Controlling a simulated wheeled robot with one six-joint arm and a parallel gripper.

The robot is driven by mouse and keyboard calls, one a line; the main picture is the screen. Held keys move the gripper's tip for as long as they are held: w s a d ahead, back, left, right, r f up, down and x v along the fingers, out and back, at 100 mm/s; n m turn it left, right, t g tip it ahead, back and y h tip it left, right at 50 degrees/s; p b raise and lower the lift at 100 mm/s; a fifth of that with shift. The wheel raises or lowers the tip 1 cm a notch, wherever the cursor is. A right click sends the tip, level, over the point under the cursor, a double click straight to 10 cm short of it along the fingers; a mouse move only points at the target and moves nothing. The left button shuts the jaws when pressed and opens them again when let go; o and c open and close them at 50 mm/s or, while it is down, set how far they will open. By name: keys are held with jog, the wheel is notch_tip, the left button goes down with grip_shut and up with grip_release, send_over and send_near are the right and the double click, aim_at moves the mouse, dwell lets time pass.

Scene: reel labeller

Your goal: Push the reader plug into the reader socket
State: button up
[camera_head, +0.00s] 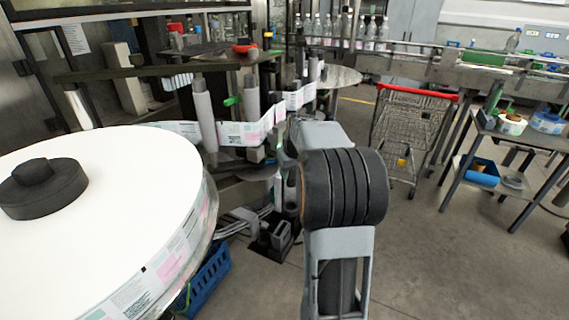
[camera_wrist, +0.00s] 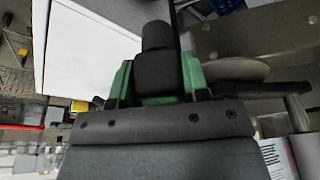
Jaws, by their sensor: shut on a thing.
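In the wrist view, my gripper (camera_wrist: 158,82) has two green fingers, closed on a dark block, which I take to be the reader plug (camera_wrist: 157,50). The plug sticks out past the fingertips, away from the wrist. In the head view my own arm reaches forward toward the labeller and hides the gripper and the plug. I cannot make out the reader socket in either view, so I cannot tell how far the plug is from it.
A large white label reel (camera_head: 120,210) with a black hub (camera_head: 42,188) fills the left. The label web (camera_head: 250,132) runs past upright rollers (camera_head: 205,115). A shopping cart (camera_head: 408,130) and a side table (camera_head: 520,135) stand right. Grey floor is open at front right.

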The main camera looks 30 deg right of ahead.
aim_at(291, 181)
jog(key=shift+w+a+f, duration=0.15)
jog(key=shift+w, duration=0.05)
jog(key=shift+s+d+f+b, duration=0.1)
jog(key=shift+d+f+b, duration=0.1)
jog(key=shift+f+b, duration=1.4)
jog(key=shift+f, duration=0.15)
jog(key=shift+s+f, duration=0.1)
jog(key=shift+f, duration=0.1)
jog(key=shift+f+b, duration=2.85)
jog(key=shift+f, duration=0.9)
jog(key=shift+f, duration=0.45)
jog(key=o, duration=1)
jog(key=shift+o, duration=0.2)
jog(key=shift+r, duration=0.1)
